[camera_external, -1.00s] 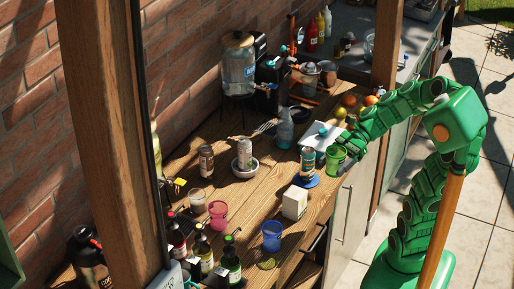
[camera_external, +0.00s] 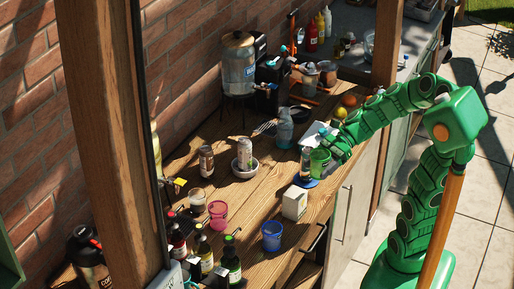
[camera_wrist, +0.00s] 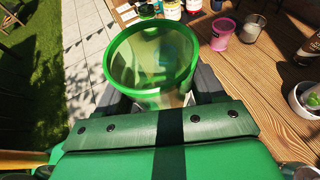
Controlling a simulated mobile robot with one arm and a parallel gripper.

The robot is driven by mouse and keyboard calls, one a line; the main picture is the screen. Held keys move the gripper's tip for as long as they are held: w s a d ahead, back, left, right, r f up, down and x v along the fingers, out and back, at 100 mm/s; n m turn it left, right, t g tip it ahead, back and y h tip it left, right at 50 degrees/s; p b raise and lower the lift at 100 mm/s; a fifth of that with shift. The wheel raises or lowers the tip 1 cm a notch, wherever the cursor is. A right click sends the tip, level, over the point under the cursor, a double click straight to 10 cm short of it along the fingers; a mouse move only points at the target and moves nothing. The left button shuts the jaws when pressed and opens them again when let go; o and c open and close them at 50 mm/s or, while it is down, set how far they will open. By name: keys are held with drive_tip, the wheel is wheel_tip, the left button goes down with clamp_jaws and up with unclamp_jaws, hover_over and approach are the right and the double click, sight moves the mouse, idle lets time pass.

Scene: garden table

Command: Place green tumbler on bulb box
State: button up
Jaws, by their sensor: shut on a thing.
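The green tumbler (camera_external: 319,165) is held upright by my gripper (camera_external: 330,154), which is shut on it. It is in front of part of the can (camera_external: 304,163) on a blue coaster. In the wrist view the green tumbler (camera_wrist: 122,72) is between my fingers, its open rim facing the camera. The bulb box appears to be the small white box (camera_external: 294,203) on the wooden table, to the lower left of the tumbler and apart from it. I cannot make out this box clearly in the wrist view, where the tumbler covers much of the middle.
A blue tumbler (camera_external: 271,237) and a pink tumbler (camera_external: 217,214) stand in front of and left of the box. A white bowl (camera_external: 245,170) holds a can. Bare wood (camera_external: 258,200) lies left of the box.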

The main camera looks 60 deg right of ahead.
hover_over(295, 193)
drive_tip(key=s, duration=0.1)
drive_tip(key=f, duration=0.5)
drive_tip(key=shift+s+d+f, duration=0.15)
drive_tip(key=shift+s+f, duration=0.05)
drive_tip(key=shift+w+f, duration=0.75)
drive_tip(key=shift+f, duration=1.6)
drive_tip(key=shift+f, duration=0.1)
drive_tip(key=o, duration=1)
drive_tip(key=shift+o, duration=0.2)
drive_tip(key=shift+s+d+r, duration=0.1)
drive_tip(key=shift+d+r, duration=0.05)
drive_tip(key=shift+r, duration=0.05)
drive_tip(key=v, duration=1.1)
drive_tip(key=shift+s+d, duration=0.2)
